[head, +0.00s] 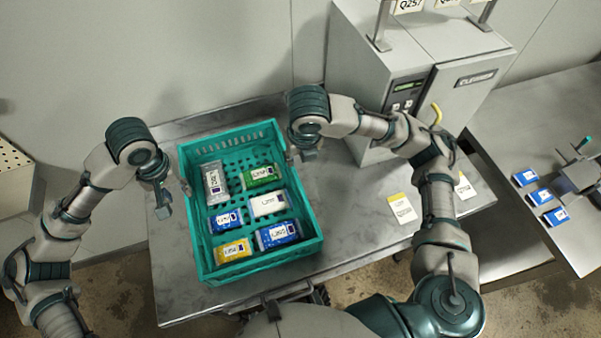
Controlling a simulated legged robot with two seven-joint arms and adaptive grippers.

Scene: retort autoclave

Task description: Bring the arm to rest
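My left gripper (172,194) hangs just left of a teal crate (306,247) on the metal table. Its fingers point down, and a gap seems to show between them. My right gripper (299,150) is above the table near the crate's upper right corner. It is partly hidden by its own wrist, so its fingers are hard to make out. No object shows in either gripper. The crate holds several pouches: a grey one (214,182), a green one (262,174), a white one (267,204), two blue ones and a yellow one (232,251).
A grey autoclave (400,60) with a yellow handle (436,113) stands at the back right of the table (180,290). Yellow-and-white cards (401,209) lie right of the crate.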

